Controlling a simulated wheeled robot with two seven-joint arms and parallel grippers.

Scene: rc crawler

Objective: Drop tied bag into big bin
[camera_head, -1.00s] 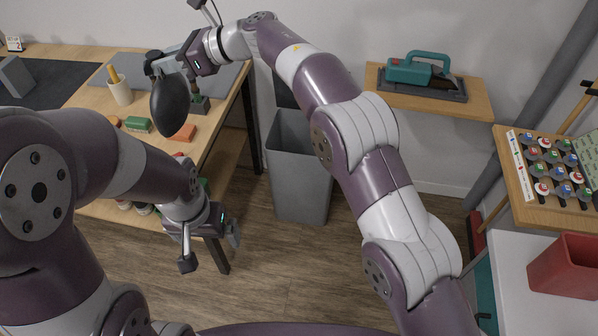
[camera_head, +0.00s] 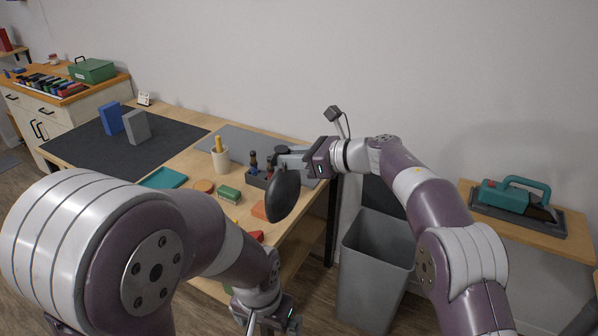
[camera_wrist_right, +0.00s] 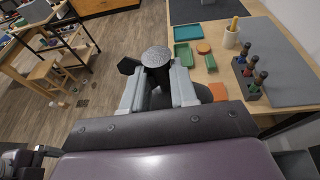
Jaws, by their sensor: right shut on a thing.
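The tied bag (camera_head: 284,195) is a dark, rounded bag hanging below my right gripper (camera_head: 287,152) in the head view. My right gripper is shut on its top, above the near right end of the workbench. The big bin (camera_head: 375,262) is a tall grey open bin on the floor, to the right of the bag and below my right arm. My left gripper (camera_head: 268,322) is low at the bottom edge, partly cut off, and its jaws cannot be made out.
The workbench (camera_head: 190,152) holds a pencil cup (camera_head: 220,160), a green block (camera_head: 229,194), an orange block (camera_head: 259,210) and a bottle rack (camera_head: 262,176). A shelf (camera_head: 520,228) with a teal tool (camera_head: 512,198) is at right. Bare floor shows beside the bin.

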